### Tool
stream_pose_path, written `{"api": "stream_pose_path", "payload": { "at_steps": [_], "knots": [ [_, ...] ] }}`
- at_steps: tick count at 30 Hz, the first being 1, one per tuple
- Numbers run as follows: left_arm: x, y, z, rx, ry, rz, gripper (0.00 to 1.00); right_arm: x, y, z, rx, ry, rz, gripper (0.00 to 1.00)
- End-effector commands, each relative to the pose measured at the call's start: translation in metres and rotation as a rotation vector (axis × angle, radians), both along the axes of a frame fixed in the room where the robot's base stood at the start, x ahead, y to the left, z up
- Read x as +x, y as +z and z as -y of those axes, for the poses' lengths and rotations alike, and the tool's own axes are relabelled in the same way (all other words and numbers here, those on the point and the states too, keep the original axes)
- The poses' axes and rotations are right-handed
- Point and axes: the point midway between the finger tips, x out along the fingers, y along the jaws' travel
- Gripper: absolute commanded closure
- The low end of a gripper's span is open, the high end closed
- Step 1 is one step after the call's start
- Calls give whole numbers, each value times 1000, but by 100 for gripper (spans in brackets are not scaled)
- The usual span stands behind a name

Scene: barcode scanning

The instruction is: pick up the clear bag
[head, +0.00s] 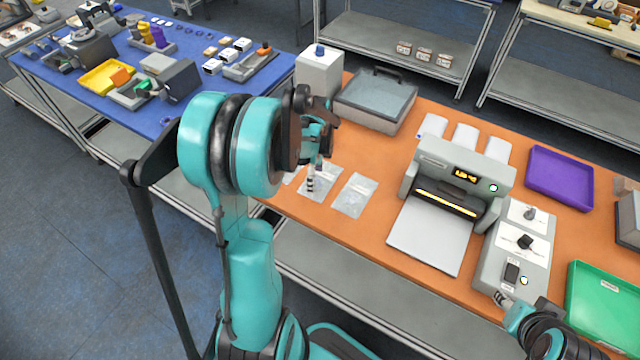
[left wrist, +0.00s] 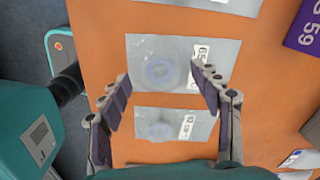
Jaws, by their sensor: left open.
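Clear flat bags with white labels lie on the orange table. In the head view one clear bag (head: 353,196) lies fully in sight, and others beside it are partly covered by my left gripper (head: 313,180). In the left wrist view a larger clear bag (left wrist: 150,50) lies between and just ahead of my open fingers (left wrist: 160,76), with a round item inside. A second clear bag (left wrist: 150,124) lies nearer the wrist, between the fingers. My left gripper is empty above them. My right gripper (head: 503,298) is at the lower right by the grey control box; its jaws are unclear.
A grey lidded bin (head: 375,100) and white box (head: 318,72) stand behind the bags. A label-lit machine (head: 455,178) stands to the right, with a control box (head: 515,250), purple tray (head: 560,178) and green tray (head: 605,300) beyond. The orange table's front edge is close to the bags.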

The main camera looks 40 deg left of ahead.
Motion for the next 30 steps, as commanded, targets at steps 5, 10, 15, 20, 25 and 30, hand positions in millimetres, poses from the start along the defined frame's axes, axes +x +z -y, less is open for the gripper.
{"api": "stream_pose_path", "payload": {
  "at_steps": [5, 10, 15, 20, 25, 30],
  "knots": [
    [0, -17, 0, 0, 1, 0, 36, 0, -6, 0, 0, 0, 0, 60],
    [0, -17, 0, 0, 1, 1, 36, 0, -5, 0, 0, 0, 0, 60],
    [0, -17, 0, 0, 1, 1, 68, 0, -5, 0, 0, 0, 0, 60],
    [0, -17, 0, 0, 1, 1, 91, 0, -5, 0, 0, 0, 0, 60],
    [0, -16, 0, 0, 1, 1, 91, 0, -5, 0, 0, 0, 0, 60],
    [0, -11, 0, 0, 1, 1, 91, 0, -3, 0, 0, 0, 0, 60]
  ]
}}
